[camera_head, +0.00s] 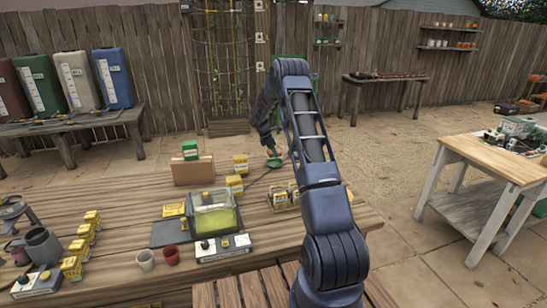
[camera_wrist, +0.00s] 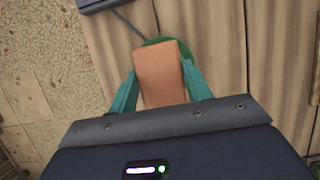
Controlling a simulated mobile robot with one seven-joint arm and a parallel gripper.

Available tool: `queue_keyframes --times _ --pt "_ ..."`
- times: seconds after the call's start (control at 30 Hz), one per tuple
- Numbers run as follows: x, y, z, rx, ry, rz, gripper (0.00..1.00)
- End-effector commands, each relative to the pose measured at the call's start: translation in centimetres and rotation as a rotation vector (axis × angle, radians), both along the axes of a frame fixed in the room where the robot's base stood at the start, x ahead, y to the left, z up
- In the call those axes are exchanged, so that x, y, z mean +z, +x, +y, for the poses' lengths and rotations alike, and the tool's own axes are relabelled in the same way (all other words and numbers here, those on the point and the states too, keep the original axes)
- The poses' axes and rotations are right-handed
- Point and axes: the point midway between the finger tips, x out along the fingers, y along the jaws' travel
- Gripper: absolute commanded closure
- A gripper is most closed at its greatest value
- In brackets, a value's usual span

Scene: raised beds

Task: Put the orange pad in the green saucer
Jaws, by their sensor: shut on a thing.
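The orange pad (camera_wrist: 160,75) is between the two teal fingers of my gripper (camera_wrist: 160,85) in the wrist view. My gripper is shut on it. The green saucer (camera_wrist: 152,43) shows as a green rim behind the far end of the pad; the pad hides most of it. I cannot tell whether the pad touches the saucer. In the head view my gripper (camera_head: 273,155) is low over the far right part of the wooden table, with the saucer (camera_head: 275,163) at its fingertips. The pad is very small there and partly hidden.
The wooden table (camera_head: 130,200) also holds yellow boxes (camera_head: 240,164), a clear yellow-green container (camera_head: 214,212), a wooden block with a green box (camera_head: 190,150), two cups (camera_head: 171,256) and a divided holder (camera_head: 283,196). A cable runs near the saucer. Another workbench (camera_head: 510,160) stands apart at right.

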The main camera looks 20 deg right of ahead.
Motion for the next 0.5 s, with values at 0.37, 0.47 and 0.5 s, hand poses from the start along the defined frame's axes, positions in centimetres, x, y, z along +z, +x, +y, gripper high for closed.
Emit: queue_keyframes --times 0.37,0.47,0.5 --pt "-3.1 0.0 0.0 0.001 -0.001 0.001 0.73" --pt "-3.1 0.0 0.0 0.0 -0.001 0.001 0.73" --pt "-3.2 0.0 0.0 0.0 -0.001 0.001 0.73"
